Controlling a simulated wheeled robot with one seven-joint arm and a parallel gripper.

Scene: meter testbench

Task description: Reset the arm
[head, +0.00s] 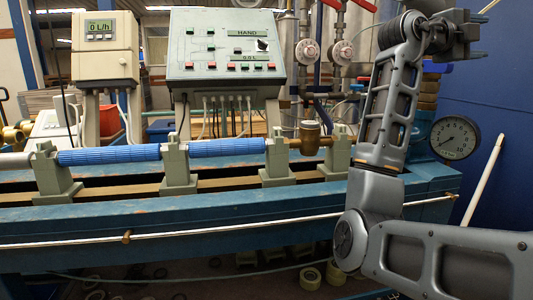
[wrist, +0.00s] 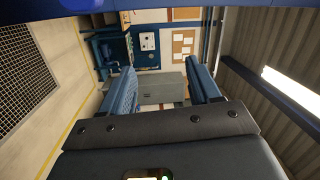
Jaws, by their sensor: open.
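My arm rises on the right side of the head view, bent at the elbow in front of the bench. My gripper (head: 476,42) is at the top right of the head view, above the pressure gauge and pointing right. In the wrist view my gripper (wrist: 164,84) shows its two blue-padded fingers wide apart. Nothing is between the fingers; a grey cabinet shows far behind the gap. The gripper touches nothing that I can see.
The blue testbench (head: 150,224) holds a blue ribbed pipe (head: 108,155) in grey clamps. A control box (head: 226,48), a flow display (head: 104,47) and a round gauge (head: 455,138) stand behind. A white rod (head: 483,180) leans at right. Open floor (wrist: 60,120) shows in the wrist view.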

